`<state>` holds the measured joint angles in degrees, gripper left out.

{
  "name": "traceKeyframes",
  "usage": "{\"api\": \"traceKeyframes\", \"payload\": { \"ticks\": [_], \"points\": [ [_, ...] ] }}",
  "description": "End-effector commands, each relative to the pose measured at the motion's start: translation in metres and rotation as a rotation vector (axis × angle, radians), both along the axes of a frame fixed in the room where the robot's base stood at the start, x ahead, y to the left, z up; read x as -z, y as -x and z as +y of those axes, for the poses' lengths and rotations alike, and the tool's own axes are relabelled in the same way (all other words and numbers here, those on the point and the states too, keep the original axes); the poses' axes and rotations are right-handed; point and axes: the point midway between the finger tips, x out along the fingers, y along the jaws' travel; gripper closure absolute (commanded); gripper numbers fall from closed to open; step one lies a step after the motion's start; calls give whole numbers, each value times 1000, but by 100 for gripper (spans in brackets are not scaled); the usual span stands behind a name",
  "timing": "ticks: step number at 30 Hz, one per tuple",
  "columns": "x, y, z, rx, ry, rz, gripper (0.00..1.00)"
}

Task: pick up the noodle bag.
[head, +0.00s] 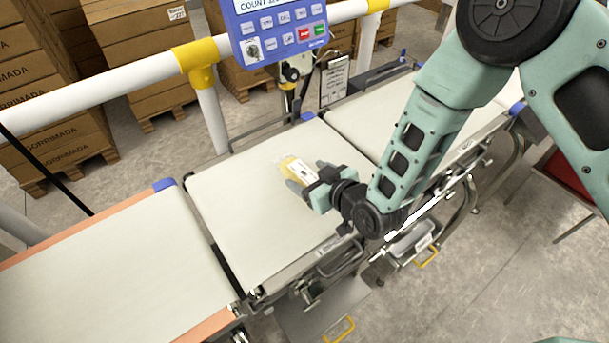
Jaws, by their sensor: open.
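The noodle bag (296,167) is a small yellow pack with clear, crinkled ends and a pale label. It lies on the middle belt section (240,205) of the checkweigher, toward its right side. My gripper (308,181) is open at the near right end of the bag, with its fingers close to the bag's sides. I cannot tell whether the fingers touch the bag. The gripper hides part of the bag's near end.
A blue control panel (279,30) stands behind the belt, beside a white guard rail (110,85) with yellow joints. Another belt section (110,275) lies to the left. Stacked cartons (135,50) stand behind the rail. The middle belt is clear left of the bag.

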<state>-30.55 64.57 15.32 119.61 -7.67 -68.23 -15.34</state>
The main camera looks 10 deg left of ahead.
Motion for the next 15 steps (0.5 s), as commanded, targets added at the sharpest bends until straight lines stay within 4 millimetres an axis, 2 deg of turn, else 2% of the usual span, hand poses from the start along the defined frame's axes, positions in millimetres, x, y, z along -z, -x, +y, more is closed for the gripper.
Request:
{"api": "traceKeyframes", "payload": {
  "ticks": [5,13,14,15],
  "points": [
    [6,-11,14,-1,0,0,27],
    [8,-12,16,-1,1,1,27],
    [8,-12,16,-1,1,1,33],
    [8,-12,16,-1,1,1,44]
  ]
}}
